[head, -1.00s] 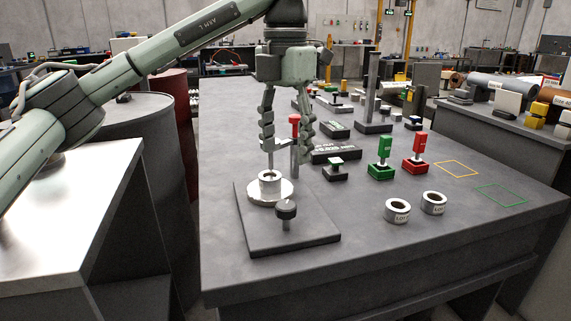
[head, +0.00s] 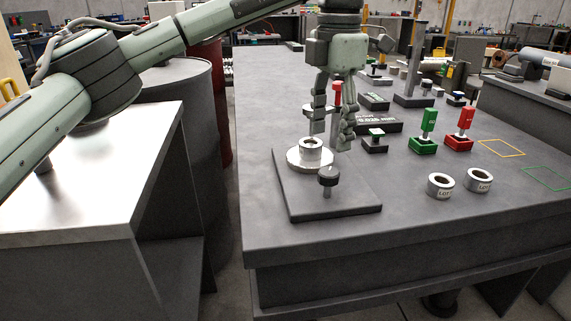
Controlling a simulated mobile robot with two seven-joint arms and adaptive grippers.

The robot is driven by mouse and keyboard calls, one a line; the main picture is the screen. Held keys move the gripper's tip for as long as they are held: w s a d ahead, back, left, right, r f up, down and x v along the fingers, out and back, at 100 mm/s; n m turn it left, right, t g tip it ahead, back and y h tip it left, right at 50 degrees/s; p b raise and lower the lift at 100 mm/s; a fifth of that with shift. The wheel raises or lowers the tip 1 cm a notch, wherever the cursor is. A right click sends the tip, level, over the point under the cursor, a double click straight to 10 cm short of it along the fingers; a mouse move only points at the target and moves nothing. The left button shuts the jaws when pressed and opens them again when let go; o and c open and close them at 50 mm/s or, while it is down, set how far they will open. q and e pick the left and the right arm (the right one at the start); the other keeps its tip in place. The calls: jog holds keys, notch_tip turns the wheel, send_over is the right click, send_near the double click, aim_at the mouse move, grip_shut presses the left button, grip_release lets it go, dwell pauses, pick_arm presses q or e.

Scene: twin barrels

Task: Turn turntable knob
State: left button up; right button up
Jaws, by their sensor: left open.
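A dark plate (head: 350,200) on the grey bench carries a silver turntable disc (head: 294,160) with a silver ring (head: 310,149) on it. A black round knob (head: 328,176) stands on a short post at the plate's front, just right of the disc. My left gripper (head: 333,138) points down, open and empty, above and behind the knob, near the ring's right side. Its fingers are apart and clear of the knob. A red-topped upright post (head: 337,92) shows between the fingers, partly hidden. My right gripper is out of view.
Two silver rings (head: 440,186) lie on the bench to the right. Green (head: 424,146) and red (head: 459,143) handled blocks stand behind them, near yellow and green outlines. A black display block (head: 375,124) stands behind the gripper. The bench front is clear.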

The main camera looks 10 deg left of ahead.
aim_at(329, 171)
pick_arm(q)
jog(key=f, duration=0.8)
jog(key=shift+d, duration=0.2)
jog(key=c, duration=1.1)
